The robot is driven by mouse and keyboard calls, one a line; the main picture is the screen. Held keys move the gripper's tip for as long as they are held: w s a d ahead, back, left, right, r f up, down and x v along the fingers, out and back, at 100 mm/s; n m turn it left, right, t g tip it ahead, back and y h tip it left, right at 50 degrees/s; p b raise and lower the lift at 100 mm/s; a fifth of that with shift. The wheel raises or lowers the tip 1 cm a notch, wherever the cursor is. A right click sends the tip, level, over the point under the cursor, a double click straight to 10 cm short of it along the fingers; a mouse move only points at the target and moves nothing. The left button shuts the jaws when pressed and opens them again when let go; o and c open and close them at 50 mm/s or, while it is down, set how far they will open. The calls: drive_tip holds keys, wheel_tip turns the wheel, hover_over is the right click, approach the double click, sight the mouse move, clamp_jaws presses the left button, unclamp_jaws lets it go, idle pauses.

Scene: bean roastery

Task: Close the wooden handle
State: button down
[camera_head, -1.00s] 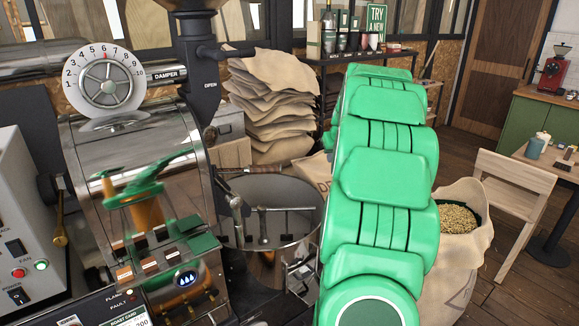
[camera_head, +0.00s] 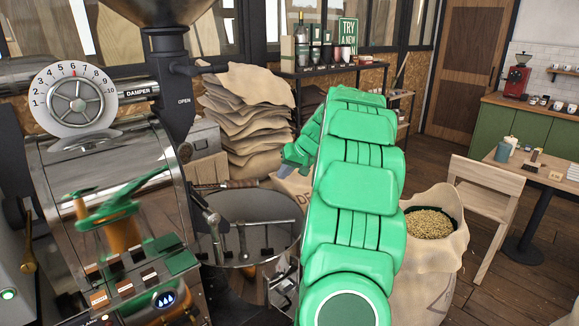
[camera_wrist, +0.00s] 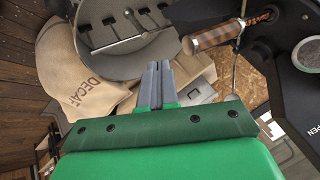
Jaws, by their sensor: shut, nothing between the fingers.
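The wooden handle (camera_wrist: 217,35) shows in the wrist view at upper right, a brown striped grip with metal ends, lying roughly level beside the dark roaster body. In the head view, a brown handle (camera_head: 222,186) shows small above the rim of the cooling pan, beside the roaster drum. My gripper (camera_wrist: 156,70) is shut and empty. Its fingertips point up toward the pan, left of and below the wooden handle in the wrist view, apart from it. In the head view part of my gripper (camera_head: 296,158) shows left of my green arm, which hides what lies behind.
The round cooling pan (camera_head: 245,212) with stirring arms stands in front of the roaster (camera_head: 110,190). Stacked burlap sacks (camera_head: 248,115) stand behind. An open sack of beans (camera_head: 430,228) and a chair (camera_head: 488,195) are at right. A DECAF sack (camera_wrist: 80,68) is beside the pan.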

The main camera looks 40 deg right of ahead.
sight(244, 183)
drive_tip(key=w+a+f, duration=0.3)
drive_tip(key=w+a, duration=0.1)
drive_tip(key=shift+w, duration=0.25)
idle(0.3)
drive_tip(key=w+a, duration=0.2)
drive_tip(key=a, duration=0.1)
drive_tip(key=w+a, duration=0.2)
drive_tip(key=a, duration=0.1)
drive_tip(key=w+a, duration=0.2)
drive_tip(key=a, duration=0.1)
drive_tip(key=shift+a, duration=0.35)
drive_tip(key=shift+w+a, duration=0.1)
drive_tip(key=s+d, duration=0.1)
drive_tip(key=d, duration=0.1)
drive_tip(key=s+d, duration=0.1)
drive_tip(key=d, duration=0.1)
drive_tip(key=shift+s+d, duration=0.1)
drive_tip(key=shift+s, duration=0.2)
drive_tip(key=v, duration=0.9)
drive_tip(key=shift+s+r, duration=0.25)
drive_tip(key=shift+r, duration=0.05)
